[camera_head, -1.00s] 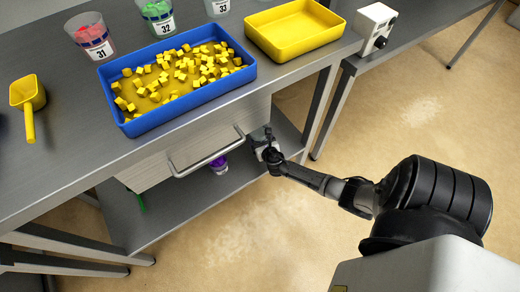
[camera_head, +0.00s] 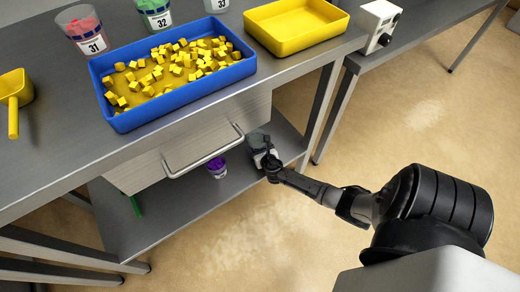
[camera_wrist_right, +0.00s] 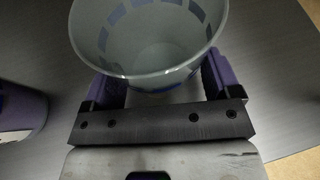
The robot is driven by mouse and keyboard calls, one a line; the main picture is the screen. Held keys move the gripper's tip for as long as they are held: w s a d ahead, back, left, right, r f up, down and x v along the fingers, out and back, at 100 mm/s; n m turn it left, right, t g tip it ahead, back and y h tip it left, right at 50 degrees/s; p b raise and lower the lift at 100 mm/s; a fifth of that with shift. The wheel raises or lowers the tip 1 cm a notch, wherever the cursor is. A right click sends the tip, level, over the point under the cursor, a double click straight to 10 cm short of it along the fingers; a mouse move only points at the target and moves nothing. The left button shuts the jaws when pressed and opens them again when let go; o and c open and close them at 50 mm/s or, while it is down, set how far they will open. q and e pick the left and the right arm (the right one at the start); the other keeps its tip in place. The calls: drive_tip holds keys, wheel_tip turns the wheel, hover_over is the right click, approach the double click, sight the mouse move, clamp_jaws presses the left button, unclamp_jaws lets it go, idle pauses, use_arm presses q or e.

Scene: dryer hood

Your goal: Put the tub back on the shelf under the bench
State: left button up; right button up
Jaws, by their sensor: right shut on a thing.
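The tub (camera_wrist_right: 150,45) is a clear, greyish, open-topped cup with a dark blue band. My right gripper (camera_head: 268,160) is shut on it. In the right wrist view the purple fingers (camera_wrist_right: 160,85) clasp the tub's two sides, and it looks empty. In the head view the tub (camera_head: 259,143) shows small and partly hidden behind the gripper, at the right end of the shelf under the bench (camera_head: 180,215). I cannot tell whether its base touches the shelf. My left gripper is not in view.
A tub with purple contents (camera_head: 217,167) stands on the shelf, left of the gripper. A green thing (camera_head: 135,205) is further left. A drawer with a bar handle (camera_head: 203,152) hangs above the shelf. A bench leg (camera_head: 318,115) rises to the right.

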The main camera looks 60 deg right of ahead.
drive_tip(key=shift+f, duration=0.25)
drive_tip(key=o, duration=0.9)
